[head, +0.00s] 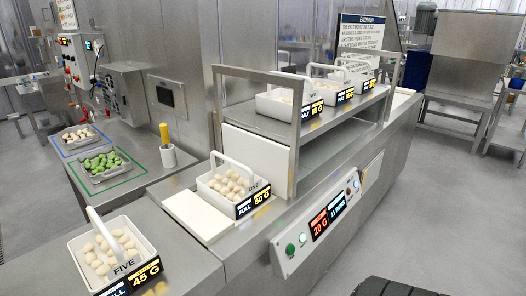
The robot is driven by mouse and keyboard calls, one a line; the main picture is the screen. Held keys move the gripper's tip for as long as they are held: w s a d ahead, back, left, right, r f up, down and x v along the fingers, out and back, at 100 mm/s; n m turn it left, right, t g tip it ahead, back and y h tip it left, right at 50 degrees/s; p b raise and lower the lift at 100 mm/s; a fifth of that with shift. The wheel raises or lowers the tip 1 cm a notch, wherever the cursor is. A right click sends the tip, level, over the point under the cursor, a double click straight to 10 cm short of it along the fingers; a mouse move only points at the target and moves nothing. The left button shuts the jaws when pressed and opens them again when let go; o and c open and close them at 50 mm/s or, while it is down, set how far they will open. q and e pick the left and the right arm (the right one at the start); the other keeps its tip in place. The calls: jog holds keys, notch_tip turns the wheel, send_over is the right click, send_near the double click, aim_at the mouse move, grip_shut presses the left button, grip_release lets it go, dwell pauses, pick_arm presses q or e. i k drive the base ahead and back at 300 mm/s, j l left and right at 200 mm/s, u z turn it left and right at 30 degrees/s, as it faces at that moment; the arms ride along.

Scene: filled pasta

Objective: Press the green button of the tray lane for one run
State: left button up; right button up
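A slanted control panel (318,222) is on the front side of the steel lane. A round green button (290,249) sits at its lower left end, with a paler round button or lamp (302,238) beside it. A red display (319,225) reads 20 G, and a blue display (337,206) is to its right. On the lane, a white handled tray (228,184) of pale filled pasta with a 50 G label stands near a white belt section (197,214). Neither of my grippers is in view, and nothing touches the button.
Another white tray (108,255) labelled FIVE and 45 G stands at front left. Several more labelled trays stand on the raised steel shelf (295,128). A side table at left holds trays of pale and green pieces (100,162).

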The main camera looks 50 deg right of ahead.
aim_at(291, 249)
jog(key=z, duration=2.15)
jog(key=k+l, duration=0.1)
jog(key=l, duration=0.25)
